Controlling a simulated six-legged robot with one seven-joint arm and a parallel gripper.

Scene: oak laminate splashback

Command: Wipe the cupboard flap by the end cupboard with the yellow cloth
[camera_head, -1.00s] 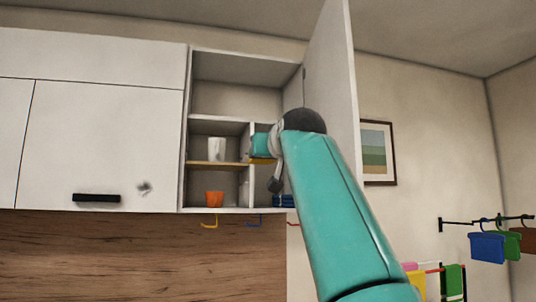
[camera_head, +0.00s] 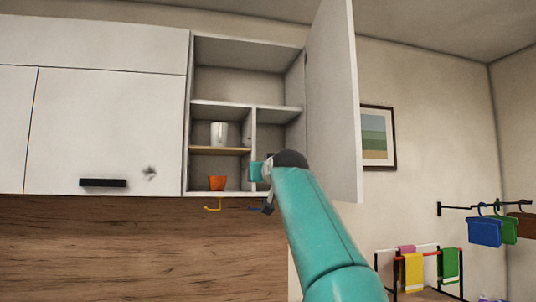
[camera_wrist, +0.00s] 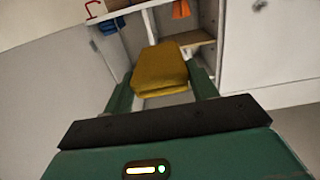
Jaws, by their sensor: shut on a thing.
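The cupboard flap (camera_head: 110,130) is white and closed, left of the open cupboard. It has a black handle (camera_head: 102,183) and a dark smudge (camera_head: 149,173) near its lower right corner. A mark like the smudge also shows at the wrist view's top right (camera_wrist: 260,5). My gripper (camera_head: 256,173) is in front of the open cupboard's lower part, right of the flap and apart from it. In the wrist view it is shut on a folded mustard-yellow cloth (camera_wrist: 160,72). The cloth is hidden in the head view.
The open cupboard holds a white cup (camera_head: 219,133) and an orange cup (camera_head: 217,183). Its door (camera_head: 334,110) stands open to the right. A yellow hook (camera_head: 213,207) hangs below. A towel rack (camera_head: 436,249) and hangers (camera_head: 484,230) are at right. The flap's front is clear.

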